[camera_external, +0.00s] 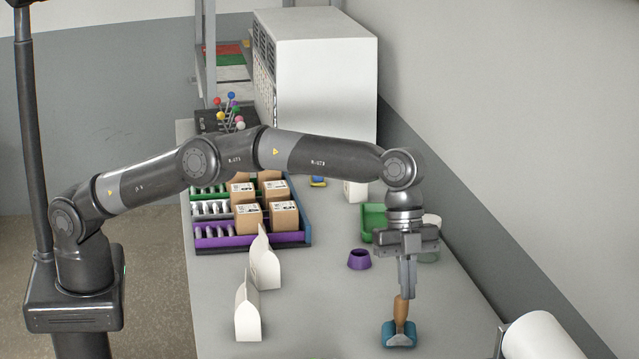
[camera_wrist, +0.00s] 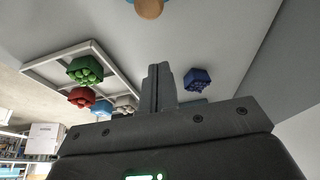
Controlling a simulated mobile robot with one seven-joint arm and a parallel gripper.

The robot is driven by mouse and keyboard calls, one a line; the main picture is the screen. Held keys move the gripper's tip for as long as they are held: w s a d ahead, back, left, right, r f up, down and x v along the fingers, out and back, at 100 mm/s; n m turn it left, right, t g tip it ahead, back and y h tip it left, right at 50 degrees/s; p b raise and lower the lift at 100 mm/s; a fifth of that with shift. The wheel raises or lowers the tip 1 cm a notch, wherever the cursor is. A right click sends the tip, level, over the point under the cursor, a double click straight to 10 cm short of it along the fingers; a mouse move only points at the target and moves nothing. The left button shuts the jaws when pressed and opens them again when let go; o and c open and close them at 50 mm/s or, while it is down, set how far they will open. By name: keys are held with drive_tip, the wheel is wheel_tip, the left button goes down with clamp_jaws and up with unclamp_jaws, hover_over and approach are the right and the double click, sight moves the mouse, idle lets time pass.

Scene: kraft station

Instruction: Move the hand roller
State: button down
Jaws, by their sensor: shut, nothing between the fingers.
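The hand roller has a wooden handle (camera_external: 401,311) and a blue roller head (camera_external: 399,336). It stands near the front right of the grey table with its handle up. My gripper (camera_external: 407,296) points down and appears just at the handle's top in the outside view. In the wrist view, the fingers of my gripper (camera_wrist: 159,68) are together with nothing between them. The round handle end (camera_wrist: 150,8) shows at the top edge there, apart from the fingertips, with a bit of blue beside it. Most of the roller is cut off in that view.
Two white paper bags (camera_external: 247,310) stand left of the roller. A purple ring-shaped piece (camera_external: 359,259) and a green tray (camera_external: 373,222) lie behind it. A purple-fronted rack (camera_external: 228,238) and several cartons (camera_external: 249,217) are farther back. A white roll (camera_external: 540,336) is at lower right.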

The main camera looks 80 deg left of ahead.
sight(409, 339)
drive_tip(key=x, duration=1)
drive_tip(key=shift+d+f, duration=0.1)
drive_tip(key=shift+f, duration=0.1)
drive_tip(key=shift+a+r, duration=0.15)
drive_tip(key=shift+a, duration=0.3)
drive_tip(key=shift+a+r, duration=0.15)
drive_tip(key=shift+a, duration=0.35)
drive_tip(key=shift+a+f, duration=0.1)
drive_tip(key=shift+a, duration=1.05)
drive_tip(key=a, duration=2)
drive_tip(key=shift+a, duration=0.2)
